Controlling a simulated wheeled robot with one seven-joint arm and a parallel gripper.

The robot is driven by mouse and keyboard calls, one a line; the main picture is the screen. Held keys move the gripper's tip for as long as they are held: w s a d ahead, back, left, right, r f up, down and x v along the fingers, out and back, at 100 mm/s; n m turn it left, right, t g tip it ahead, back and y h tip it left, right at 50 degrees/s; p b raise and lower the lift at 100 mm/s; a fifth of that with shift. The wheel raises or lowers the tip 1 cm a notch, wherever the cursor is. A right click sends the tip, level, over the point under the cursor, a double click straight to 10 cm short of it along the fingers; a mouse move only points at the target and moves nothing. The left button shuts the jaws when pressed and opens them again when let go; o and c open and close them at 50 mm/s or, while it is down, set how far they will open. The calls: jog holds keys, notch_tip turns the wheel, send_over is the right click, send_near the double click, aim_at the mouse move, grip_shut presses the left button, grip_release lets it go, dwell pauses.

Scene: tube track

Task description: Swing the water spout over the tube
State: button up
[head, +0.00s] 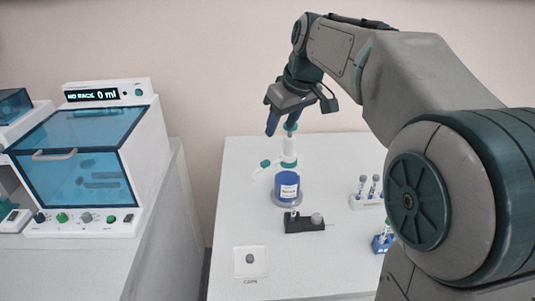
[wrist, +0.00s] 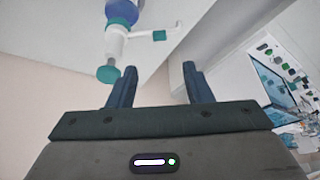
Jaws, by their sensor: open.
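The water dispenser is a blue labelled bottle (head: 287,186) with a white pump top and a teal knob (head: 291,127). Its thin white spout with a teal fitting (head: 264,163) points left, away from the tube; the spout also shows in the wrist view (wrist: 159,36). A capless-looking small tube (head: 293,213) stands upright in a dark holder (head: 305,226) in front of the bottle. My gripper (head: 280,122) is open and empty, high by the knob. In the wrist view the knob (wrist: 108,74) is near the left finger, not clearly between the fingers; contact cannot be told.
A white rack with tubes (head: 366,201) and a blue rack (head: 383,243) stand at the right, partly behind my arm. A caps pad (head: 240,268) lies at the front left. A machine with a blue lid (head: 80,127) stands on the left bench. A gap separates the benches.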

aim_at(266, 162)
jog(key=x, duration=1.3)
jog(key=shift+w+f+p, duration=0.2)
jog(key=shift+f+p, duration=0.05)
jog(key=shift+p, duration=0.05)
grip_shut()
jog(key=shift+a, duration=0.1)
